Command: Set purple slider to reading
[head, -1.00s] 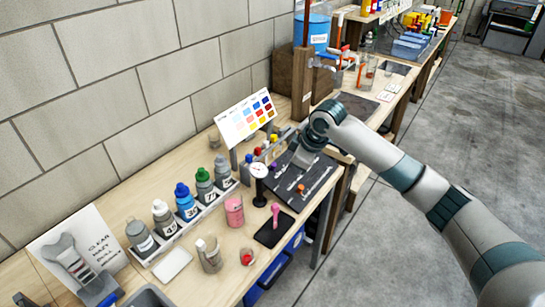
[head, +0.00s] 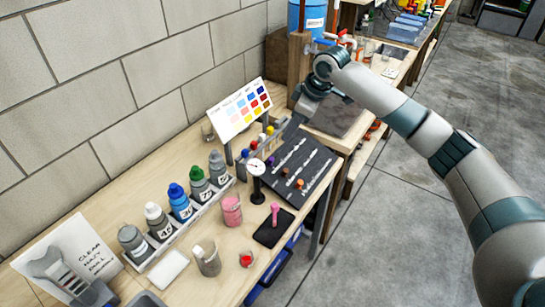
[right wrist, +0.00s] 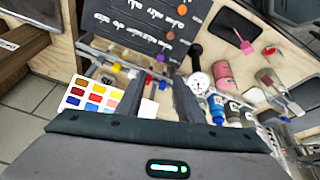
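The dark slider board (head: 310,178) lies on the bench with white-marked tracks. The purple slider (head: 271,160) sits at the near-left end of its track, close to the round white dial gauge (head: 256,167). A brown slider (head: 284,172) and an orange slider (head: 300,184) sit on the other tracks. The purple slider also shows in the right wrist view (right wrist: 161,58), beyond my right gripper (right wrist: 160,84). That gripper's fingers are apart with a gap between them, touching no slider. In the head view it hangs beyond the board's far-left side. My left gripper is out of view. The track lettering is too small to read.
A colour chart (head: 238,110) stands behind a rack of small capped vials (head: 262,138), close to my right gripper. A row of bottles (head: 180,203), a pink cup (head: 232,209) and a black pad with a pink tool (head: 275,215) stand nearer. The wall runs along the left.

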